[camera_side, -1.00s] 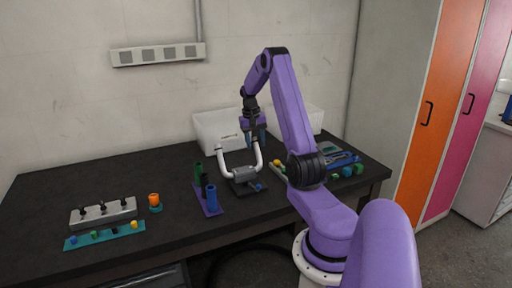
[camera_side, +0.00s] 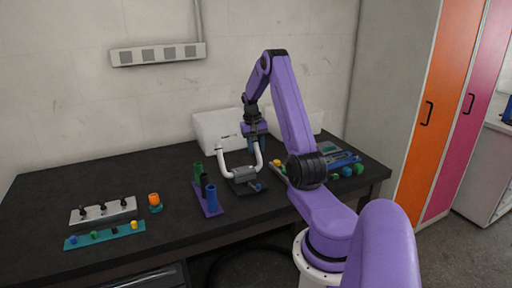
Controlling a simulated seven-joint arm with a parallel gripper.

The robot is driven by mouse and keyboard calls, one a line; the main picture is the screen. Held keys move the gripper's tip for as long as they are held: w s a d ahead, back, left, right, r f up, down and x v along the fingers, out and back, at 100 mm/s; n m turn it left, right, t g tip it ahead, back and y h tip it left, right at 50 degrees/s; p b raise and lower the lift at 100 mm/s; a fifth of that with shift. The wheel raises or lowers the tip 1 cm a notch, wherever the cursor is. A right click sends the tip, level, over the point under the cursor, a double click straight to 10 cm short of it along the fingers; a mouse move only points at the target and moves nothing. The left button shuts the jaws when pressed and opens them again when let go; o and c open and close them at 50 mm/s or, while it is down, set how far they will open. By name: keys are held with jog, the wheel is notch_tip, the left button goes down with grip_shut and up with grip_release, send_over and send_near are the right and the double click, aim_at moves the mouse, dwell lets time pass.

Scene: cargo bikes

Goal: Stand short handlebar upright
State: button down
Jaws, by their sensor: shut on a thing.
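A white U-shaped handlebar (camera_side: 226,162) stands with its two arms pointing up, near the middle of the table. Its lower middle is at a grey clamp (camera_side: 244,174) on a dark base plate (camera_side: 239,188). My gripper (camera_side: 257,146) points down at the upper end of the handlebar's right arm. It is shut on the handlebar there, though the fingertips are small and the exact contact is hard to see. I cannot tell whether the bar is seated in the clamp.
A purple stand with green and blue tubes (camera_side: 211,198) is close left of the handlebar. White bins (camera_side: 215,133) stand behind. Small parts (camera_side: 346,171) crowd the right.

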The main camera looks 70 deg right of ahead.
aim_at(261, 163)
jog(key=shift+s+a+r+t+h, duration=0.6)
jog(key=shift+s+a+t+h, duration=0.25)
jog(key=shift+t+h, duration=0.25)
jog(key=shift+s+a+r+t+h, duration=0.15)
jog(key=shift+s+a+t+h, duration=0.7)
jog(key=shift+t+h, duration=0.3)
jog(key=shift+s, duration=0.1)
jog(key=c, duration=1)
grip_release()
jog(key=shift+a, duration=0.1)
jog(key=shift+v, duration=8.7)
jog(key=shift+s+a, duration=0.1)
jog(key=shift+a, duration=0.1)
